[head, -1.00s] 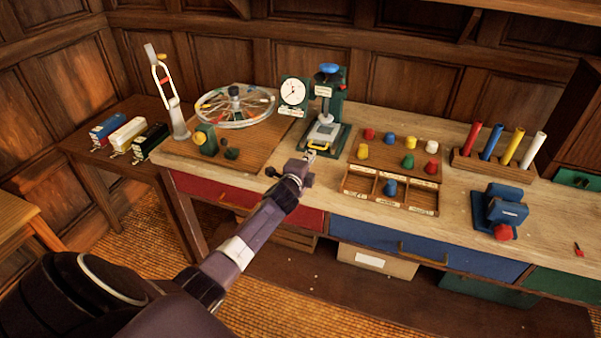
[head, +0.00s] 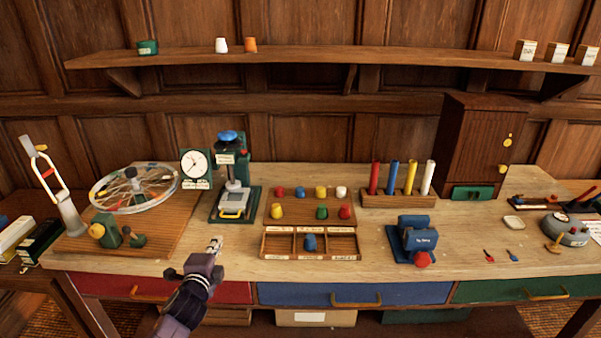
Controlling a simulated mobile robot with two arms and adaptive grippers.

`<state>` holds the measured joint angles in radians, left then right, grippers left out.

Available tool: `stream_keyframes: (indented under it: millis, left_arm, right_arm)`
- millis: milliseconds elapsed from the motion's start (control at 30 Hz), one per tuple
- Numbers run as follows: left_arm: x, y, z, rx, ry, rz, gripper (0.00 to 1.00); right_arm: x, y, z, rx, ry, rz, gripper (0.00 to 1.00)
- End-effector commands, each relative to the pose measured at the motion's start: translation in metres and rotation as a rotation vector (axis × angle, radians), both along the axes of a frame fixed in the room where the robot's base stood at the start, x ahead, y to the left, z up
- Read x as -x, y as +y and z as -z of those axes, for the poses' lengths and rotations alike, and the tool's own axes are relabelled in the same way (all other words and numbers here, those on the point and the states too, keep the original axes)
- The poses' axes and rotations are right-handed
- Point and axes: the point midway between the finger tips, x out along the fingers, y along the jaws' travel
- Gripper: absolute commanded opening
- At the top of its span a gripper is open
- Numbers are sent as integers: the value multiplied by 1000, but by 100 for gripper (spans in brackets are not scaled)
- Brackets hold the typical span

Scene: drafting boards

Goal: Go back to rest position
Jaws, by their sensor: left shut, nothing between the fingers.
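My left gripper (head: 216,243) comes in from the bottom left and is shut and empty. It is over the front part of the workbench (head: 388,267), left of the three-part sorting tray (head: 265,246) and in front of the green press (head: 233,190). A gap of bare wood shows between its tips and the press. My right gripper is not in view.
A wheel (head: 133,190) on a wooden board stands at the left, beside a tall stand (head: 60,200). A peg board (head: 290,211), a rack of coloured tubes (head: 400,200), a blue device (head: 412,240) and a cabinet (head: 480,145) fill the middle and right. A shelf (head: 310,56) runs above.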

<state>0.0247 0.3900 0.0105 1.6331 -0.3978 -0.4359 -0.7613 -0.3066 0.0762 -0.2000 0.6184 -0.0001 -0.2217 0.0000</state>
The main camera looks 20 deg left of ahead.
Motion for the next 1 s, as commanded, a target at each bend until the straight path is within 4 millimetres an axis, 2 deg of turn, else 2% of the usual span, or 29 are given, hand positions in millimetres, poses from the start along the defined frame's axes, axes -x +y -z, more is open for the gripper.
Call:
stream_keyframes:
  millis: [133, 267, 367, 400, 533, 700, 1000]
  left_arm:
    - [10, -8, 9, 52, 18, -16, 0]
    - [47, -35, 38, 234, 87, -83, 0]
    - [97, -69, 67, 445, 177, -175, 0]
    - [120, -84, 79, 535, 219, -219, 0]
    - [192, -128, 102, 775, 353, -360, 0]
    - [259, -167, 110, 958, 479, -495, 0]
    - [345, -212, 104, 1142, 643, -675, 0]
  right_arm:
    - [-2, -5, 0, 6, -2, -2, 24]
    - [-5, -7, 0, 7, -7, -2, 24]
    - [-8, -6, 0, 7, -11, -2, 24]
    - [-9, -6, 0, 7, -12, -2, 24]
    - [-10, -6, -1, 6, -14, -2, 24]
    - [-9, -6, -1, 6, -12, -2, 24]
    - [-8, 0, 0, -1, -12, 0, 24]
